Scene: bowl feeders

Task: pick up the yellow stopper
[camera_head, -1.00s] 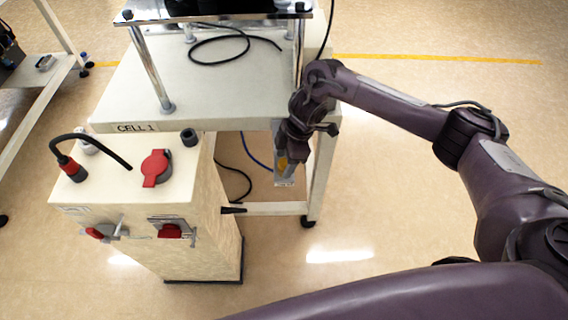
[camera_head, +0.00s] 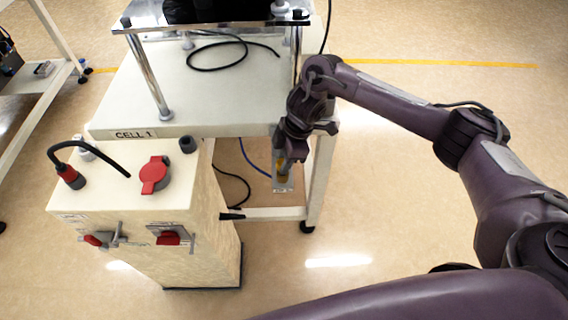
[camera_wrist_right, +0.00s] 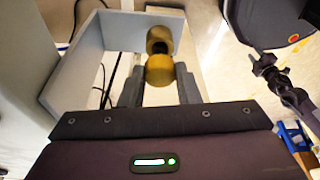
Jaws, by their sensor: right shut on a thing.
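My right gripper (camera_head: 287,160) is at the front right of the cell table, above a small grey holder (camera_head: 283,188) with a label. In the right wrist view the gripper (camera_wrist_right: 160,82) has its two dark fingers on either side of a rounded yellow stopper (camera_wrist_right: 159,71) and is shut on it. A second yellow-brown piece (camera_wrist_right: 160,38) with a dark opening shows just beyond the stopper. I cannot tell whether the two touch. In the head view only a little yellow shows below the gripper. My left gripper is not in view.
A grey angled wall (camera_wrist_right: 85,62) stands close to the fingers in the wrist view. The cell table (camera_head: 232,98) carries metal posts and a black cable. A cream cabinet (camera_head: 115,195) with red fittings stands at the left.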

